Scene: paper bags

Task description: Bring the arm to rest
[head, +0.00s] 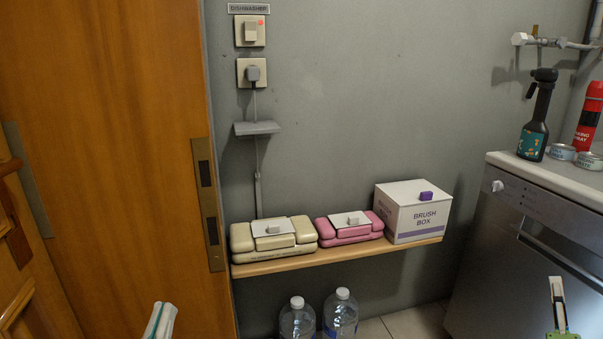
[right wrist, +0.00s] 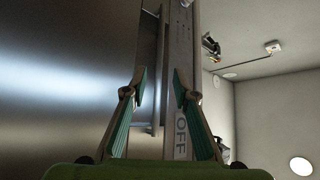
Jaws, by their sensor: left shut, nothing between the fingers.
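My left gripper (head: 161,320) shows at the bottom edge of the head view, left of the bottles. Its fingers are together with nothing between them, and the rest of the arm is out of the picture. My right gripper (head: 558,292) stands at the lower right of the head view, pointing up in front of the dishwasher. In the right wrist view its two fingers (right wrist: 160,88) are apart and the gap between them is empty.
A wooden shelf (head: 330,257) holds a cream case (head: 272,240), a pink case (head: 349,228) and a brush box (head: 418,216). Two water bottles (head: 341,314) stand below. The dishwasher (head: 524,258) is at right, with a dark spray bottle (head: 533,130) on top. A wooden door (head: 110,130) is at left.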

